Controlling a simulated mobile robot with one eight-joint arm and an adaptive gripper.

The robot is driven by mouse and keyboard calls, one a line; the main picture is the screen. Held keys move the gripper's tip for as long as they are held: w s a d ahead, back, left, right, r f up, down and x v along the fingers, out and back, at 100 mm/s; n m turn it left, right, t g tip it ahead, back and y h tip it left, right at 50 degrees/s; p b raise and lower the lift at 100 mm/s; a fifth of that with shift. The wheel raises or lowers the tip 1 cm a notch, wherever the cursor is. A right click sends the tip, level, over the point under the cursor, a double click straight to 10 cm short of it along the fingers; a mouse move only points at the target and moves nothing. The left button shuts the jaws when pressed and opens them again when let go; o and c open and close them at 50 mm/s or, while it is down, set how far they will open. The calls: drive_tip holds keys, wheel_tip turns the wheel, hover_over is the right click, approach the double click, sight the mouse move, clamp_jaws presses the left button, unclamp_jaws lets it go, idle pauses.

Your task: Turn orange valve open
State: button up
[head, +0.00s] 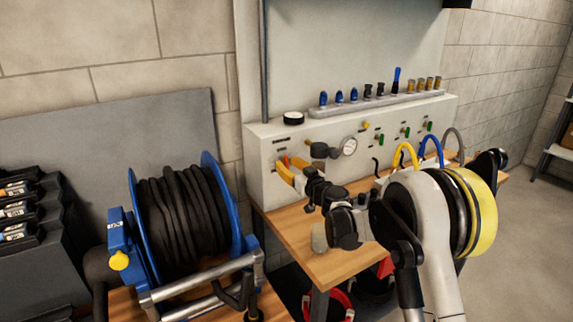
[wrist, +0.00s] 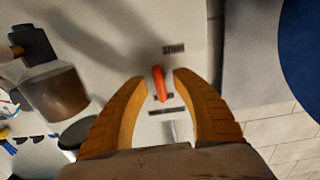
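The orange valve (wrist: 159,83) is a small lever on the pale panel, between labels, in the wrist view. In the head view the orange valve (head: 286,161) shows just past my fingertips, at the left end of the panel. My gripper (wrist: 154,88) has its two yellow-orange fingers apart, one on each side of the lever, with gaps to it. In the head view my gripper (head: 290,168) is in front of the panel's left end. Whether the fingertips touch the panel cannot be told.
A brown-grey cylindrical fitting (wrist: 57,92) stands out from the panel close to my left finger. A round gauge (head: 349,146) and several coloured hoses are to the right. A blue hose reel (head: 180,215) stands at left. The wooden bench (head: 330,262) lies below my arm.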

drive_tip(key=v, duration=1.1)
drive_tip(key=shift+s, duration=0.15)
drive_tip(key=shift+d, duration=0.15)
drive_tip(key=s+d+r+m+g+h, duration=0.1)
drive_tip(key=s+d+r+g, duration=0.15)
drive_tip(key=s, duration=0.65)
drive_tip(key=s+d+r+m+g+h, duration=0.1)
drive_tip(key=s+d+r+g+h, duration=0.15)
drive_tip(key=s, duration=0.75)
drive_tip(key=s+d+f+m+g+h, duration=0.1)
drive_tip(key=s+d+f+m+h, duration=0.1)
drive_tip(key=s+d, duration=0.4)
drive_tip(key=s+d+f+m+g+h, duration=0.2)
drive_tip(key=s+d, duration=0.5)
drive_tip(key=s, duration=0.9)
wheel_tip(320, 180, down, 3)
drive_tip(key=shift+d+r+m+h, duration=0.2)
drive_tip(key=shift+m+h, duration=0.3)
drive_tip(key=shift+h, duration=0.75)
drive_tip(key=shift+w, duration=0.1)
